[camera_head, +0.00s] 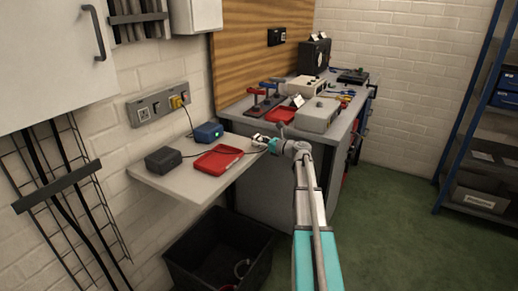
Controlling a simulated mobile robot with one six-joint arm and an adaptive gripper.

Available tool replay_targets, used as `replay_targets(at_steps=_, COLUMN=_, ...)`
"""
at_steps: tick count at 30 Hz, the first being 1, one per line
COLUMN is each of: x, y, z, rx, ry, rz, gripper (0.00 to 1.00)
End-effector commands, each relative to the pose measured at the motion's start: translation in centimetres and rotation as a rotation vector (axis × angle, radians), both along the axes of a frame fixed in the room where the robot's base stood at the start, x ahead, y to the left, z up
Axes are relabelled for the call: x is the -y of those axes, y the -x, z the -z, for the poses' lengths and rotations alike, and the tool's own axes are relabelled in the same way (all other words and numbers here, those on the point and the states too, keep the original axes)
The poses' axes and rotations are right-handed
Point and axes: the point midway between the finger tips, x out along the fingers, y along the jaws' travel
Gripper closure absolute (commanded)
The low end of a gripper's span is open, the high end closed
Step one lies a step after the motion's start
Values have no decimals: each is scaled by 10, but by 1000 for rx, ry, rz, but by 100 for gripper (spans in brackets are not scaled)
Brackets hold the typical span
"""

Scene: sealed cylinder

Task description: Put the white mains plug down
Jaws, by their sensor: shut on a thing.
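My gripper (264,142) is over the right end of the grey wall shelf (183,189), just right of the red tray (219,160). It is shut on the white mains plug (257,138), which shows only as a small pale shape at the fingertips. A dark cable runs from near the plug leftward across the shelf. I cannot tell whether the plug touches the shelf or is held a little above it.
A black box (163,159) and a blue box (208,132) stand on the shelf. A yellow plug (177,101) sits in the wall socket strip. A black crate (205,262) is below. The workbench (330,138) behind my gripper holds several tools and devices.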

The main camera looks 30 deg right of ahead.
Motion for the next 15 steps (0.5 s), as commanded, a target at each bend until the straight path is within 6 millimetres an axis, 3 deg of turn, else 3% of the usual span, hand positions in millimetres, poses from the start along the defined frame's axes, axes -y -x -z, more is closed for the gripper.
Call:
replay_targets(at_steps=4, x=0, y=0, z=13, rx=0, ry=0, rz=0, gripper=100)
replay_targets(at_steps=15, x=0, y=0, z=14, rx=0, ry=0, rz=0, gripper=100)
